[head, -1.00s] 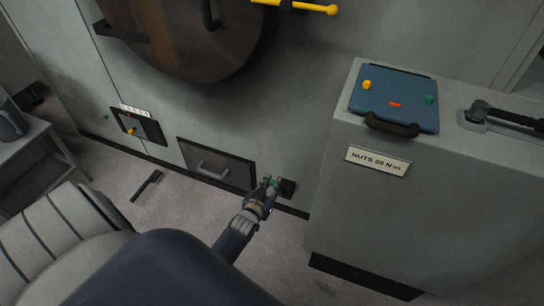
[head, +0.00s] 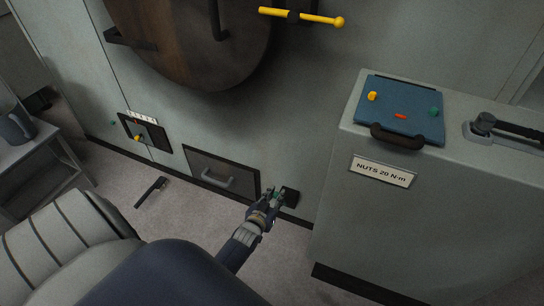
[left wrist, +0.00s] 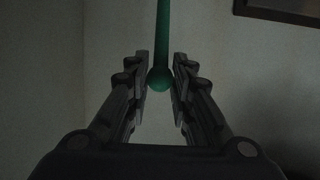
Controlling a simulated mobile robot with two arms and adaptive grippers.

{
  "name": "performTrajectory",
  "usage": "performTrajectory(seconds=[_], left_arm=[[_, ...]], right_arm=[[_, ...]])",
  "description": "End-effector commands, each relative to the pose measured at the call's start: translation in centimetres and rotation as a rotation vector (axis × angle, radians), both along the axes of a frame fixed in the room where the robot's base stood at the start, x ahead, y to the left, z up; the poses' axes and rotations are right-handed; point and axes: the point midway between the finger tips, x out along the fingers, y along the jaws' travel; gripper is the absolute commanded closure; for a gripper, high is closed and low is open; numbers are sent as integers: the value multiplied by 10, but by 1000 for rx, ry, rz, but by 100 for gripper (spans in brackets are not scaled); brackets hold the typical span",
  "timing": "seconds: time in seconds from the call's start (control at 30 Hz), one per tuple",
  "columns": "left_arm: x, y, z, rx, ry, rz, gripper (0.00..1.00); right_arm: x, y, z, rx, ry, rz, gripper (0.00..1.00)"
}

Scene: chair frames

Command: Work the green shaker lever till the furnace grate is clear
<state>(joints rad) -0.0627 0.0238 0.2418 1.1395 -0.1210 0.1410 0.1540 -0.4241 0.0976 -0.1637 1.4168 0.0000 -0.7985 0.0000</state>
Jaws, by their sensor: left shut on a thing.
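The green shaker lever (left wrist: 161,40) is a thin green rod with a round knob, seen in the left wrist view. In the head view only a bit of green (head: 277,196) shows, at a small black plate (head: 291,198) low on the grey furnace wall. My left gripper (head: 275,198) is shut on the lever, with its fingers on both sides of the rod and knob. My right gripper is not in view. The furnace grate itself cannot be seen.
A dark-framed panel with a handle (head: 218,182) sits left of the lever. A grey cabinet (head: 400,225) labelled "NUTS 20 N·m" stands close on the right. A black tool (head: 150,192) lies on the floor.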

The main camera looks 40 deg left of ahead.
Motion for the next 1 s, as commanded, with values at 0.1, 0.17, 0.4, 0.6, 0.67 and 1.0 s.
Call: performTrajectory(seconds=[0.1,0.17,0.4,0.6,0.67,1.0], left_arm=[[14,3,5,0,2,-1,94],[21,4,8,-1,1,-1,94],[46,11,20,0,-1,-1,94],[57,13,25,0,-2,0,94],[57,14,26,0,-3,-1,94],[66,15,29,2,-11,-1,94]], right_arm=[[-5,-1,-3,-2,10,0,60],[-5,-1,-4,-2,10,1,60],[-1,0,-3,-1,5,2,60],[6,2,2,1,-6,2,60],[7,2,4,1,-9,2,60],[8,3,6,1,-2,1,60]])
